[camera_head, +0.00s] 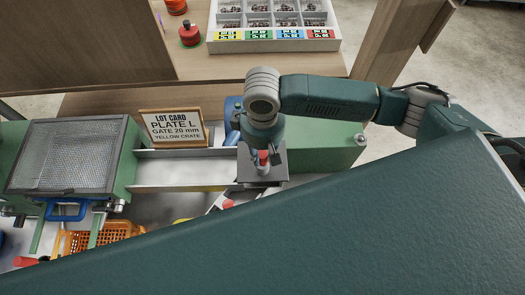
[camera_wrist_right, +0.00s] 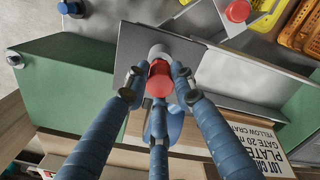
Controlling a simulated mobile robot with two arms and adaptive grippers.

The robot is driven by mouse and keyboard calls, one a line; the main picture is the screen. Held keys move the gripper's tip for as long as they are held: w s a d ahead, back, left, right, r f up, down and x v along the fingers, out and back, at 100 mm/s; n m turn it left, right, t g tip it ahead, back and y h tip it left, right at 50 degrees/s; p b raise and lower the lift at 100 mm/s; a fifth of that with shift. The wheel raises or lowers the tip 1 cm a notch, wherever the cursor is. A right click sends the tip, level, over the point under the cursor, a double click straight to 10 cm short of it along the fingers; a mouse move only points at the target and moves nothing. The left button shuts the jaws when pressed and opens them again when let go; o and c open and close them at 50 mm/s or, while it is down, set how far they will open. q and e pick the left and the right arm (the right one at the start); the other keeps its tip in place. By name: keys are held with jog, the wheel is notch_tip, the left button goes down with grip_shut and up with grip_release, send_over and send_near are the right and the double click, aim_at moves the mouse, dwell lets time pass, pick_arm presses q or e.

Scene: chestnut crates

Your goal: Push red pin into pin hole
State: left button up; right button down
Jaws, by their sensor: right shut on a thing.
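The red pin (camera_wrist_right: 160,80) shows in the right wrist view as a red cap over a pale round collar (camera_wrist_right: 158,52) on a dark grey plate (camera_wrist_right: 129,55). In the head view a small bit of the red pin (camera_head: 263,156) shows under my right gripper (camera_head: 262,152), above the grey plate (camera_head: 279,157). In the wrist view the blue fingers of my right gripper (camera_wrist_right: 159,90) close around the red pin. The pin hole is hidden, and I cannot tell how deep the pin sits. My left gripper is not in view.
A lot card (camera_head: 172,128) stands left of the plate. Another red knob (camera_head: 228,204) lies nearer, also in the wrist view (camera_wrist_right: 237,10). A mesh-covered green box (camera_head: 70,155) and an orange crate (camera_head: 105,232) are at left. A compartment tray (camera_head: 228,35) stands behind.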

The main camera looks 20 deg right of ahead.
jog(key=shift+f+b, duration=0.35)
jog(key=shift+f, duration=0.55)
jog(key=c, duration=1.4)
grip_release()
jog(key=shift+o, duration=0.2)
notch_tip(320, 180, up, 12)
